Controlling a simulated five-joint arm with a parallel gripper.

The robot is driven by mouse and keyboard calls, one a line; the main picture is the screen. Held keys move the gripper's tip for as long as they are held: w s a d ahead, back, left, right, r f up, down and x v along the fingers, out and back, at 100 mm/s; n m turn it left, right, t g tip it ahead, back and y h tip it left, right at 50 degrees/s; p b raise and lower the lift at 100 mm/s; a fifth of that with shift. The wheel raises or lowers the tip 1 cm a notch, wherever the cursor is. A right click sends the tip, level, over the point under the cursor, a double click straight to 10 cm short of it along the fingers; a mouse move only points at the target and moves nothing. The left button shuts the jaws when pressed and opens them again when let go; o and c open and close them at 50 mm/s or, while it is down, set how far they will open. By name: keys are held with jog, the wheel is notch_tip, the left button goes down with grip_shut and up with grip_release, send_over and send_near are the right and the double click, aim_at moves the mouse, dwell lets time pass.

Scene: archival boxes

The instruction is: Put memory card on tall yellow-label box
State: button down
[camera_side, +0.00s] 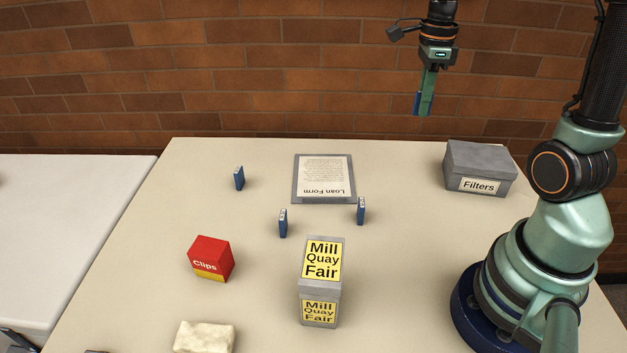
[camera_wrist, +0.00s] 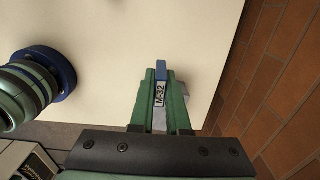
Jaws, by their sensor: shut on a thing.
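My gripper (camera_side: 425,93) is high above the back right of the table, fingers pointing down. It is shut on a small blue memory card (camera_side: 416,103). The tall yellow-label box (camera_side: 320,285) is grey, stands upright at the front middle of the table, and reads "Mill Quay Fair" on top and front. My gripper is well above it and farther back to the right. The box's top looks bare.
A Loan Form sheet (camera_side: 323,178), a grey Filters box (camera_side: 465,160), a red Clips box (camera_side: 210,250) and a cream block (camera_side: 205,337) lie around.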

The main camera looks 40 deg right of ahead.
jog(key=w+a+r+n, duration=0.1)
jog(key=a+r+n, duration=0.15)
jog(key=a, duration=0.35)
jog(key=w+a+r+n, duration=0.2)
jog(key=a+n, duration=0.1)
jog(key=a, duration=0.2)
notch_tip(320, 180, up, 9)
jog(key=n, duration=1.3)
send_over(322, 259)
notch_tip(322, 259, down, 20)
jog(key=shift+r, duration=0.25)
jog(key=shift+s, duration=0.1)
jog(key=c, duration=1.2)
grip_release()
jog(key=shift+f, duration=0.15)
jog(key=shift+c, duration=0.2)
jog(key=o, duration=0.3)
jog(key=shift+o, duration=0.2)
